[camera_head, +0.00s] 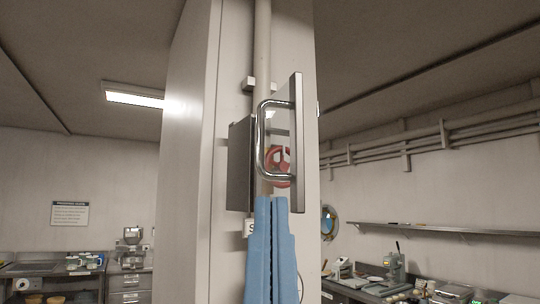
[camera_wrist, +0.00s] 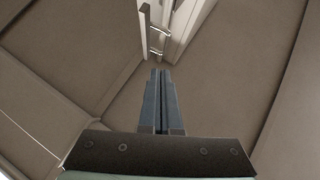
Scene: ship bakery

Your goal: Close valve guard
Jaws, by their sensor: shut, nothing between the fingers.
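The valve guard (camera_head: 298,130) is on a pale column. It shows as a narrow panel swung out, seen nearly edge-on, with a chrome bar handle (camera_head: 261,143). A dark box side (camera_head: 240,165) stands to its left, and a red valve wheel (camera_head: 281,165) shows behind the handle. The guard stands open. My gripper (camera_head: 271,200) is shut and empty, pointing up just below the handle in the head view. In the wrist view my gripper (camera_wrist: 159,72) points toward the handle (camera_wrist: 157,40), with a gap between them.
The column (camera_head: 192,150) rises behind the guard, with a vertical pipe (camera_head: 262,50) on it. Counters with bakery equipment (camera_head: 394,268) stand at right, and a mixer (camera_head: 132,245) at left. A wall shelf (camera_head: 420,229) runs along the right. The space around the handle looks free.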

